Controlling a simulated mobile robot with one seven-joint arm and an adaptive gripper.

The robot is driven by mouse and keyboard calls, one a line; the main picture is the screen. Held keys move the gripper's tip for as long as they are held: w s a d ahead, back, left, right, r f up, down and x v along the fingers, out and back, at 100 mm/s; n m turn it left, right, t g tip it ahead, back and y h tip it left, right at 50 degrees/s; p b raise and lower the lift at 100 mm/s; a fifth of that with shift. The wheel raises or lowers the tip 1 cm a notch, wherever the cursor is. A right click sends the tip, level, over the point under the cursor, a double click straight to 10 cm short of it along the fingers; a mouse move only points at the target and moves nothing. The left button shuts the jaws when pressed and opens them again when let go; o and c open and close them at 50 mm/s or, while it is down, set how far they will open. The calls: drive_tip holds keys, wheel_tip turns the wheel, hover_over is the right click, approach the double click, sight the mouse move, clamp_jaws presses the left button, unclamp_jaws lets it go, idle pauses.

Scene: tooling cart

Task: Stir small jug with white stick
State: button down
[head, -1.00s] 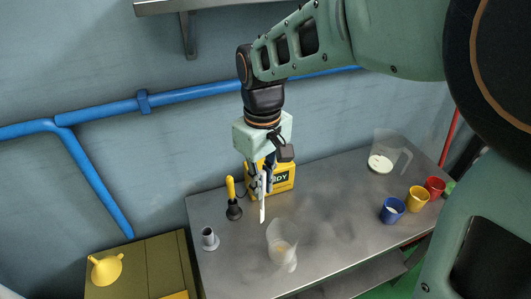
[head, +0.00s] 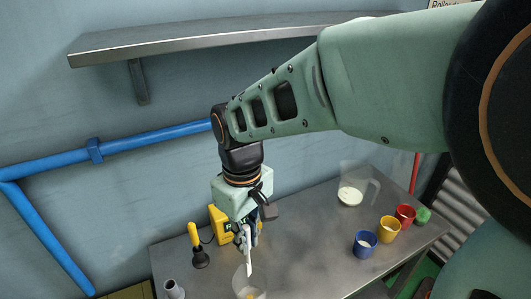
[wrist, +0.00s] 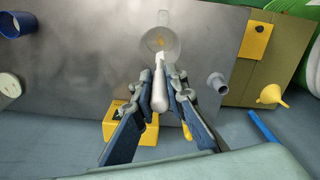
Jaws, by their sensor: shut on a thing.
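The small jug (head: 240,283) is clear and stands upright at the front of the metal table, with a little yellowish stuff at its bottom; the head view cuts off its lower edge. It also shows at the top of the wrist view (wrist: 171,38). My gripper (head: 247,236) is shut on the white stick (head: 249,258), which points down. In the wrist view the stick (wrist: 159,92) sits between the fingers (wrist: 159,78), its far end overlapping the jug's near rim. I cannot tell whether the tip is inside the jug or just above it.
A large clear jug (head: 352,196) with white contents stands at the back right. Blue (head: 365,243), yellow (head: 389,229) and red (head: 405,214) cups stand at the right. A plunger-like tool (head: 194,236), a yellow box (head: 219,222) and a grey fitting (head: 173,289) lie left. The middle table is clear.

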sight(250, 272)
drive_tip(key=shift+f+b, duration=4.65)
drive_tip(key=shift+f, duration=2)
drive_tip(key=shift+d, duration=0.1)
